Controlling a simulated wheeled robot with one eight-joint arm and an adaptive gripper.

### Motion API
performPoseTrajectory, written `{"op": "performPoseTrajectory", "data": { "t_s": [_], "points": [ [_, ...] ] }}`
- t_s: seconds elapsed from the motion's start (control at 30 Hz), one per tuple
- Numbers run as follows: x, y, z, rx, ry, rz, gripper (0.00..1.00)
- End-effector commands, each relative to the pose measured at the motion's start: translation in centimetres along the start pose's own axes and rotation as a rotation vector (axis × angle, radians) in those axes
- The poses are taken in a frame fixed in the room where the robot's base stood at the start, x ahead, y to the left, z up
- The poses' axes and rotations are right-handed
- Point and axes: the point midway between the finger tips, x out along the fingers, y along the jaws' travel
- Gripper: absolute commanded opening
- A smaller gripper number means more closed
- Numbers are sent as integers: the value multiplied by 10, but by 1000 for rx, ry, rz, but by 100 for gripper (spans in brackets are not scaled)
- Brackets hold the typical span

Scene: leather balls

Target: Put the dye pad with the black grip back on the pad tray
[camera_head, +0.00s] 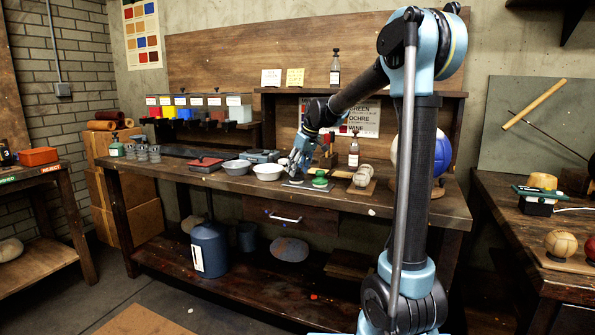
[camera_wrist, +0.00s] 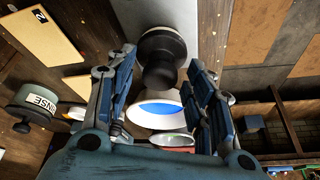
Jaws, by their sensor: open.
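A dye pad with a black grip (camera_wrist: 160,72) stands on a pale grey plate between my fingers in the wrist view. Gaps show between the grip and the fingers. My gripper (camera_wrist: 158,95) is open, with one blue finger on each side. In the head view my gripper (camera_head: 297,172) is low over the bench, above a small grey plate (camera_head: 291,185); it hides most of the pad there. I cannot tell for sure which piece is the pad tray.
A green piece (camera_head: 319,183) stands just right of my gripper; a green-lidded pot marked RINSE (camera_wrist: 32,110) shows in the wrist view. White bowls (camera_head: 268,173) (camera_head: 237,168) stand to the left. A board with rounded pale pieces (camera_head: 361,180) lies to the right. A bottle (camera_head: 353,154) stands behind.

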Motion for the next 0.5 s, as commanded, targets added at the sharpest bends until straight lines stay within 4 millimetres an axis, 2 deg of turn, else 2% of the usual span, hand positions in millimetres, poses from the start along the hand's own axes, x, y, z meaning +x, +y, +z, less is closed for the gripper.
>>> {"op": "performPoseTrajectory", "data": {
  "t_s": [0.17, 0.5],
  "points": [
    [-25, 0, 1, 2, 0, 0, 49],
    [-88, -1, 0, -1, 0, -1, 49]
  ]
}}
